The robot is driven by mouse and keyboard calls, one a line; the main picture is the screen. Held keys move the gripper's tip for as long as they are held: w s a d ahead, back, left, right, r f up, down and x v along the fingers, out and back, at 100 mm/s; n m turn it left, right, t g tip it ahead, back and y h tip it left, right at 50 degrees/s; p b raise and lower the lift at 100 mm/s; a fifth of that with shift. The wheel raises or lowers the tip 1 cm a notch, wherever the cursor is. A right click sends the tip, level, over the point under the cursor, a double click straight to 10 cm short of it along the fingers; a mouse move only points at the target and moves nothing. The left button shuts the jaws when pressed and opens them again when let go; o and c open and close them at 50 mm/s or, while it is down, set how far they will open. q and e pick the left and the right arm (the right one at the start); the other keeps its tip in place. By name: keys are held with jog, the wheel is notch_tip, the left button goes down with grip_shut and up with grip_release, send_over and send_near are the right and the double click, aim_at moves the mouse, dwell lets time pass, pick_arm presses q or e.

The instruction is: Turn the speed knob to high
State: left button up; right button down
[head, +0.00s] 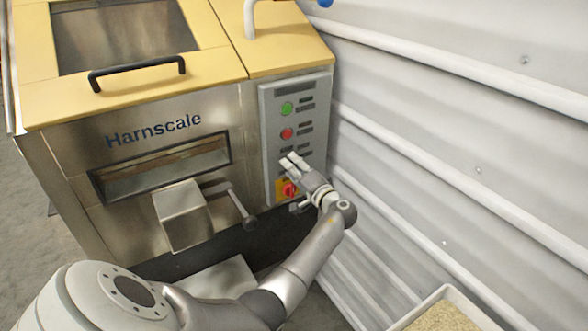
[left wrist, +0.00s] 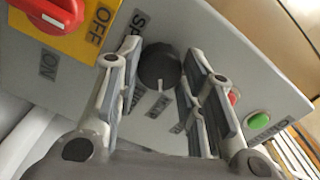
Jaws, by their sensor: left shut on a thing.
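The dark round speed knob (left wrist: 160,68) is on the grey control panel (head: 266,115), between my left gripper's fingers in the left wrist view. Lettering beginning "SP" stands beside it, partly covered by a finger. Small marks around the knob are partly hidden, and its setting cannot be read. My left gripper (head: 291,161) is shut on the knob, with a finger on either side (left wrist: 160,85). In the head view the gripper hides the knob. My right gripper is not in view.
A red rotary switch (head: 289,188) on a yellow plate sits below the gripper. A green button (head: 287,108) and a red button (head: 287,133) are above it. A corrugated wall (head: 450,130) stands close on the right. A tray of grains (head: 448,295) is at the lower right.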

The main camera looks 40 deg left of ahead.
pick_arm(q)
jog(key=m+p, duration=0.1)
jog(key=m, duration=0.5)
jog(key=shift+m+p, duration=0.3)
jog(key=shift+p, duration=0.1)
jog(key=shift+f, duration=0.1)
dwell(0.3)
jog(key=o, duration=1)
jog(key=shift+o, duration=0.2)
jog(key=v, duration=1.2)
